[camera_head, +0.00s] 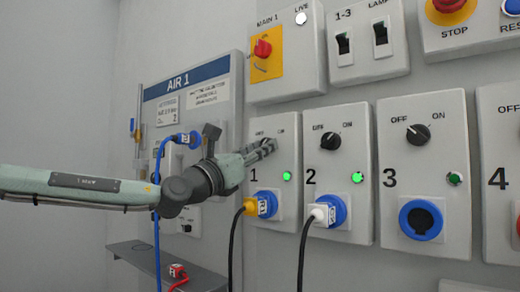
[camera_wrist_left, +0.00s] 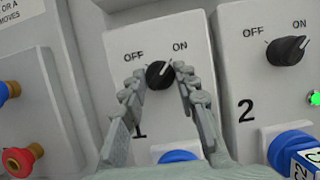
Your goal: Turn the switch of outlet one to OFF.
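The outlet one box (camera_head: 288,203) is a light grey panel with a lit green lamp (camera_head: 287,176) and a plug in its blue socket. Its black rotary switch (camera_wrist_left: 160,74) shows in the left wrist view, with its white mark tilted up and right toward ON. In the head view this switch is hidden behind my left gripper (camera_head: 266,147). The left gripper is open, its two fingertips on either side of the knob. Whether they touch it I cannot tell. My right gripper is not in view.
The outlet two box (camera_head: 345,215) stands close to the right, with its own knob (camera_head: 331,140) and plug. Outlet three's knob (camera_head: 418,134) is further right. The red MAIN 1 switch (camera_head: 262,48) is above. The AIR 1 panel (camera_head: 222,120) with a blue hose is left.

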